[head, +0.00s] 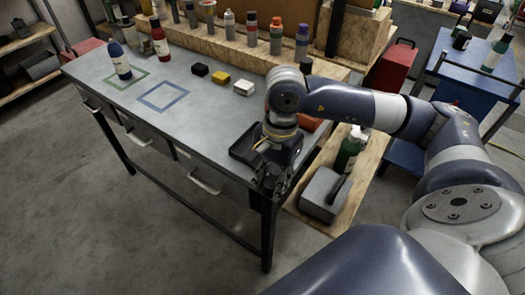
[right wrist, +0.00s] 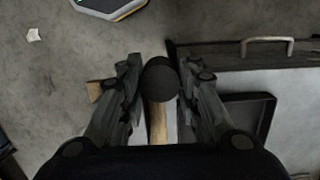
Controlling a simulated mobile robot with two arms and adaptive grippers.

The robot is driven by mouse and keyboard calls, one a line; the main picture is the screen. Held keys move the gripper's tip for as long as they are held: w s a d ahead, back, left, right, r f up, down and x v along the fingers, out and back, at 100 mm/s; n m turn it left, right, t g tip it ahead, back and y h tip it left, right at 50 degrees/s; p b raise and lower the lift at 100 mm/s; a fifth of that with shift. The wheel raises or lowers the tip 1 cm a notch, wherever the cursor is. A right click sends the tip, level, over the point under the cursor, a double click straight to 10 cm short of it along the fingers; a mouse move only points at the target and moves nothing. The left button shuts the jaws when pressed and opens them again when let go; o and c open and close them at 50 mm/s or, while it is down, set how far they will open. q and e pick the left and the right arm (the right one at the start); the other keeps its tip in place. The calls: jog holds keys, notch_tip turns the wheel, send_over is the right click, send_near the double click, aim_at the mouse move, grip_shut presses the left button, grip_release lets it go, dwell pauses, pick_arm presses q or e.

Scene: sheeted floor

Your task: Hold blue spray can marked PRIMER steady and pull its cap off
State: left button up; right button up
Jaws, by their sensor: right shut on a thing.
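A blue spray can (head: 119,58) with a pale label stands upright on the grey workbench, at the green square outline (head: 141,81). Its lettering and its cap are too small to make out. My right gripper (head: 270,187) is far from this can, at the bench's front right corner. In the right wrist view my right gripper (right wrist: 160,95) is shut on a dark round thing (right wrist: 160,79). I cannot tell for certain what that thing is. My left gripper is not in view.
A red can (head: 160,40) stands right of the blue can. A blue square outline (head: 163,96) is empty. Small black, yellow and white blocks (head: 243,88) lie behind. A dark tray (head: 244,148) is beside my right gripper. A grey toolbox (head: 323,194) stands on the low wooden shelf.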

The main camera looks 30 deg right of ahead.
jog(key=d+f+m+t, duration=0.1)
jog(key=d+m, duration=0.7)
jog(key=m, duration=0.8)
jog(key=shift+t+h, duration=0.3)
jog(key=shift+t, duration=0.1)
jog(key=w+p, duration=0.1)
jog(key=w, duration=0.3)
jog(key=w+f+p, duration=0.1)
jog(key=w+p, duration=0.1)
jog(key=w, duration=0.3)
jog(key=w+p, duration=0.1)
jog(key=w, duration=0.3)
jog(key=shift+w+d+f, duration=0.15)
jog(key=shift+w+d, duration=0.05)
jog(key=shift+d, duration=0.2)
jog(key=shift+w+f+p, duration=0.15)
jog(key=shift+w+p, duration=0.25)
jog(key=shift+w, duration=0.5)
notch_tip(320, 180, down, 3)
jog(key=shift+s+r+p, duration=0.1)
jog(key=shift+r+p, duration=0.05)
jog(key=shift+p, duration=0.55)
jog(key=shift+d+f, duration=0.1)
jog(key=shift+f, duration=0.35)
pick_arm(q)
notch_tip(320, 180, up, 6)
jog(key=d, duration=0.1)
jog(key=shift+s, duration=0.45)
